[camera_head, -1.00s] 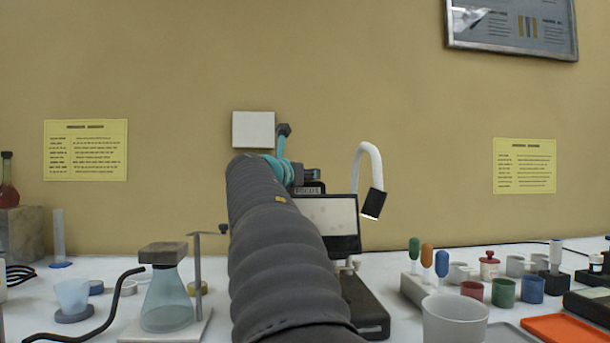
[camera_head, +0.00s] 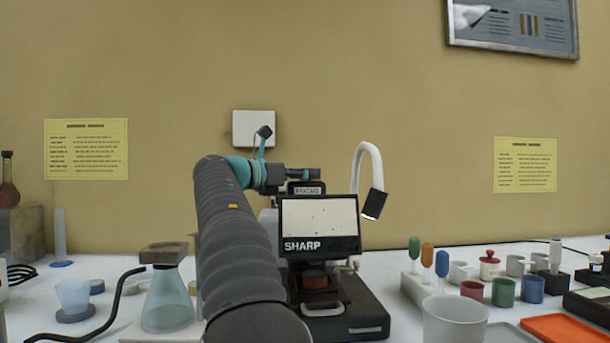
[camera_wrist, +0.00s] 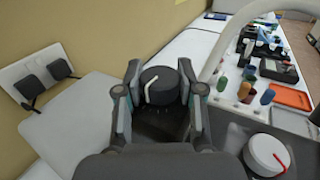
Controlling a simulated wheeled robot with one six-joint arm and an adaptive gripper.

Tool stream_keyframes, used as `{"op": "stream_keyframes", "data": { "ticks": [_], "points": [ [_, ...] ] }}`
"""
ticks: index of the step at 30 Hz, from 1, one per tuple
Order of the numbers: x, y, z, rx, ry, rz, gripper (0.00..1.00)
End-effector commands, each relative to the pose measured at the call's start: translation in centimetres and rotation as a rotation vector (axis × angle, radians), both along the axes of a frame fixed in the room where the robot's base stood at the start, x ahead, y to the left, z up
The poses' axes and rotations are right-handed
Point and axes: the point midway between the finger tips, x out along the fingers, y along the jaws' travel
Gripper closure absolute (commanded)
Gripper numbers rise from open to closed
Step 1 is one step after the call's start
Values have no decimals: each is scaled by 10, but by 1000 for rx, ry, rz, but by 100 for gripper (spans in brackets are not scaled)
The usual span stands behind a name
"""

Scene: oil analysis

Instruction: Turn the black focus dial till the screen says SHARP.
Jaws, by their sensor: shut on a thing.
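The black focus dial (camera_wrist: 160,86) with a white pointer line sits between the two fingers of my gripper (camera_wrist: 159,78) in the wrist view. The fingers are shut on its sides. In the head view my gripper (camera_head: 303,174) is above the screen, at the top of the black instrument, and the dial cannot be made out there. The screen (camera_head: 318,222) shows a pale picture with several dark specks and the word SHARP at its lower left.
A white dial (camera_wrist: 267,154) with a red pointer is close by on the right in the wrist view. A white curved lamp (camera_head: 373,175) stands right of the screen. A glass flask (camera_head: 167,299) is at left, and cups and an orange tray (camera_head: 566,328) are at right.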

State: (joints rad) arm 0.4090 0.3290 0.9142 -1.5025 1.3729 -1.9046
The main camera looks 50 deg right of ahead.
Motion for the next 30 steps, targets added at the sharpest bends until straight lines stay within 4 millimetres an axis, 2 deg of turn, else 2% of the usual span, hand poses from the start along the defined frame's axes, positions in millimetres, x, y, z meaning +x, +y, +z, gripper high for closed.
{"op": "stream_keyframes", "data": {
  "ticks": [13, 14, 16, 26, 30],
  "points": [
    [0, 0, 0, 0, 1, -11, 97],
    [0, 0, 0, 0, 1, -11, 55],
    [0, 0, 0, 0, 1, -11, 37],
    [0, 1, 0, 0, 1, -10, 36],
    [3, 11, 0, 0, 0, -8, 36]
  ]
}}
